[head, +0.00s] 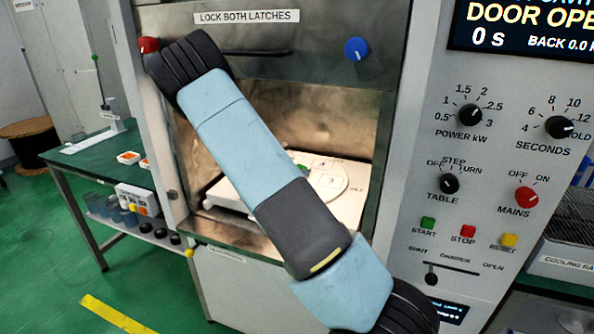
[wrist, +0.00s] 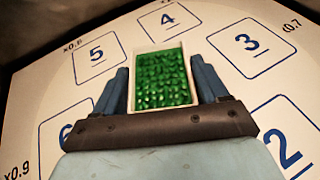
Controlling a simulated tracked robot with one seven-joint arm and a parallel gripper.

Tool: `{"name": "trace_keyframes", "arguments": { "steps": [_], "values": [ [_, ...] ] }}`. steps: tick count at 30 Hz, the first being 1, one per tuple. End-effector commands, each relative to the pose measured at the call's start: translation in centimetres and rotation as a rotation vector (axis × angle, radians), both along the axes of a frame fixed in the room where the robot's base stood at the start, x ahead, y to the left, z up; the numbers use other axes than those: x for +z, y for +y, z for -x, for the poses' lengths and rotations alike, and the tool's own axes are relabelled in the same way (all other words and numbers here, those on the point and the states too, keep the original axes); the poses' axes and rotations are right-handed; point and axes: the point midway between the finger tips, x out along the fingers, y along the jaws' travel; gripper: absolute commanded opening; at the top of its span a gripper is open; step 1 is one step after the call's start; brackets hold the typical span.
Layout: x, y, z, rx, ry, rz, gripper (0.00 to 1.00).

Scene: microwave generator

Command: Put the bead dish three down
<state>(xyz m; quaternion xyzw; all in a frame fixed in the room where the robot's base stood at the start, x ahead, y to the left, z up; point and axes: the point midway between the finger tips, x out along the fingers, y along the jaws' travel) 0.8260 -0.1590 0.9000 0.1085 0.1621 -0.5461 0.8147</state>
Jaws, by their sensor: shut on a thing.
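The bead dish (wrist: 162,78) is a small white-rimmed dish full of green beads. In the wrist view my gripper (wrist: 165,85) is shut on it, with one blue-grey finger along each side. The dish is over the white turntable plate (wrist: 185,30), near the numbered squares 3, 4 and 5; I cannot tell if it touches the plate. In the head view a bit of green shows inside the cavity at the white turntable (head: 345,181), partly behind my arm, which hides my gripper.
The cavity opening has a metal lower ledge (head: 235,232) and an upper panel with a red latch knob (head: 149,45) and a blue one (head: 357,49). A control panel (head: 480,150) stands at the right. A green side table (head: 85,150) holds small orange-filled dishes (head: 128,157).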

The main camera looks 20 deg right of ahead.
Motion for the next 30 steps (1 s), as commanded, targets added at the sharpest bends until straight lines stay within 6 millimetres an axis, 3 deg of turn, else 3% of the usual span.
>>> {"name": "trace_keyframes", "arguments": {
  "steps": [4,5,12,22,30],
  "values": [
    [-0.2,0.0,0.0,0.000,0.001,0.000,0.41],
    [-0.2,0.0,0.0,0.001,0.001,0.000,0.75],
    [-0.2,0.1,0.0,0.001,0.001,0.000,0.98],
    [0.1,0.3,0.0,0.002,-0.001,0.000,0.98],
    [1.6,3.7,1.4,0.003,-0.002,-0.003,0.98]
  ]
}}
